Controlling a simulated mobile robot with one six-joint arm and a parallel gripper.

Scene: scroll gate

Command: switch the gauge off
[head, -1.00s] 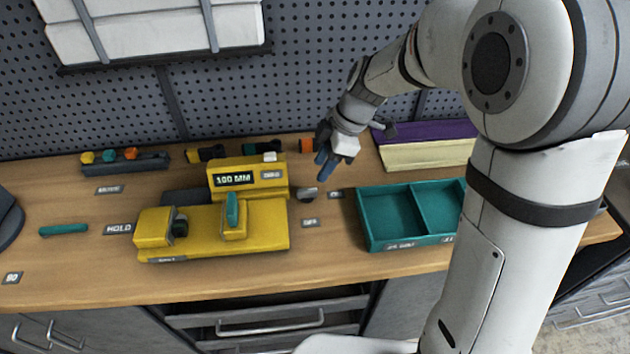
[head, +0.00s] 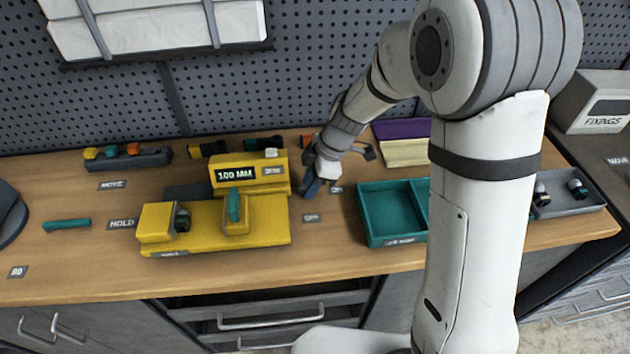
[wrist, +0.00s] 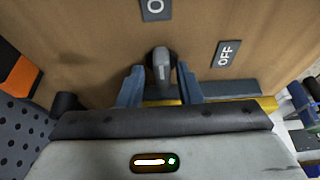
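The yellow gauge (head: 215,225) sits on the bench, its display (head: 235,173) lit and reading 100 MM. In the wrist view a grey lever knob (wrist: 161,66) stands on the wood, with an OFF label (wrist: 226,53) to its right and another label (wrist: 155,8), cut off by the top edge, above it. My gripper (wrist: 160,88) is open, with a blue finger on each side of the knob's near part; I cannot tell whether they touch it. In the head view my gripper (head: 311,187) is low at the gauge's right end and hides the knob.
A teal divided tray (head: 385,212) stands to the right of my gripper. A teal bar (head: 67,224) and a HOLD label (head: 122,224) lie left of the gauge. A dark rack with coloured pieces (head: 128,158) is at the back left. The bench front is clear.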

